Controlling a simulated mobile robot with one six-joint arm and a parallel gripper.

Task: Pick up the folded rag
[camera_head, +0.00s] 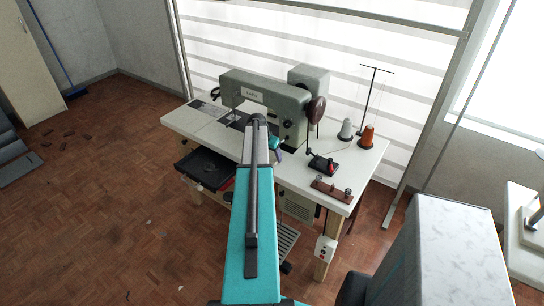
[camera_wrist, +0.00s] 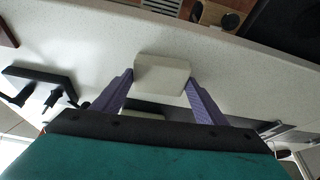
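The wrist view shows a pale, off-white block-shaped thing (camera_wrist: 162,77), which looks like the folded rag. It is between the two purple fingers of my gripper (camera_wrist: 161,80). The fingertips stand apart, one at each short end of it, with little or no gap visible. I cannot tell whether they press on it, or whether it rests on the white table. In the head view my teal arm covers this area, and I cannot make out the rag there.
The sewing machine (camera_head: 263,97) stands on the white table (camera_head: 359,168). Thread cones (camera_head: 366,137), a small black device (camera_head: 322,163) and a brown block with knobs (camera_head: 331,190) stand to the right. A dark open drawer (camera_head: 207,167) juts out at the front left.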

